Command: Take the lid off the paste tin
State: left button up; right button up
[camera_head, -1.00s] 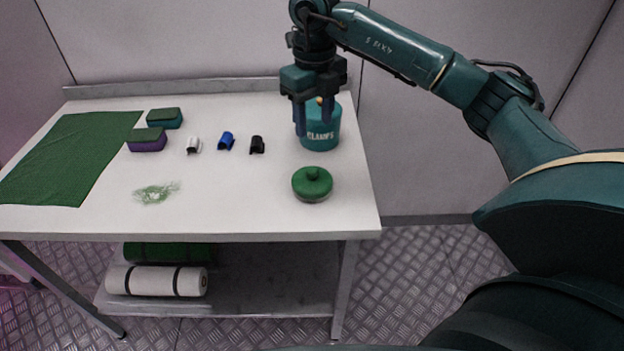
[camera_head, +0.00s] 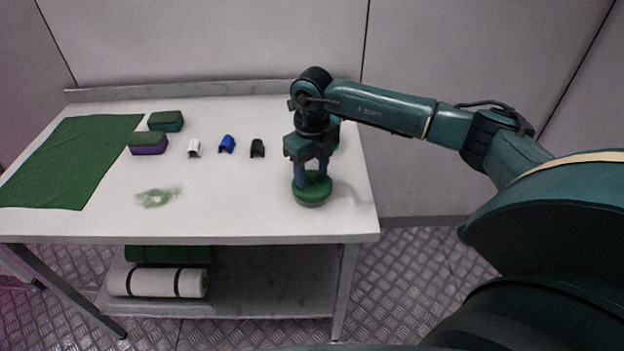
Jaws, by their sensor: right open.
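The paste tin (camera_head: 312,200) is a low round tin with a green lid (camera_head: 318,190), standing near the right front of the white table. My right gripper (camera_head: 312,182) points straight down over the lid, its two fingers apart at the lid's top. The fingers hide the lid's knob, and I cannot tell whether they touch it. My left gripper is not in view.
A teal canister (camera_head: 334,137) stands behind the gripper, mostly hidden by it. Black (camera_head: 257,148), blue (camera_head: 227,144) and white (camera_head: 194,148) clips sit mid-table. Two brushes or blocks (camera_head: 148,143) and a green cloth (camera_head: 75,160) lie left.

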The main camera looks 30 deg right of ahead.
grip_shut()
dwell(0.5)
jog(key=shift+r, duration=0.1)
